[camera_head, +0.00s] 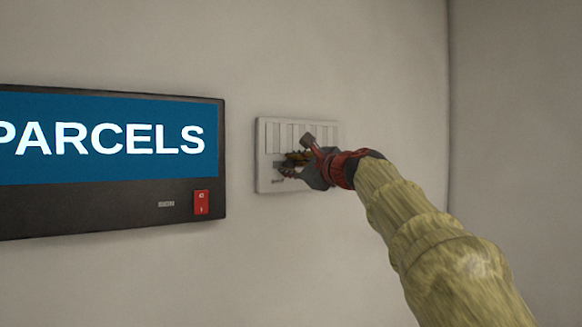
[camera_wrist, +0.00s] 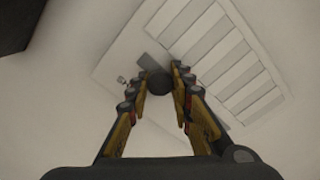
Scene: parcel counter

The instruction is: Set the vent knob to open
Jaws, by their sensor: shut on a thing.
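A pale vent panel (camera_head: 268,131) with upright slats is on the wall to the right of the sign. It also shows tilted in the wrist view (camera_wrist: 124,58), with its slats (camera_wrist: 222,60) at the upper right. My gripper (camera_head: 287,166) is at the lower part of the panel. In the wrist view my gripper (camera_wrist: 158,80) has its fingertips on either side of a dark round knob (camera_wrist: 158,84) and is shut on it. The knob is hidden by the fingers in the head view. Its pointer direction cannot be told clearly.
A dark-framed PARCELS sign (camera_head: 110,140) hangs left of the vent, with a red rocker switch (camera_head: 201,202) at its lower right. A wall corner (camera_head: 448,100) is to the right. The wall around the vent is bare.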

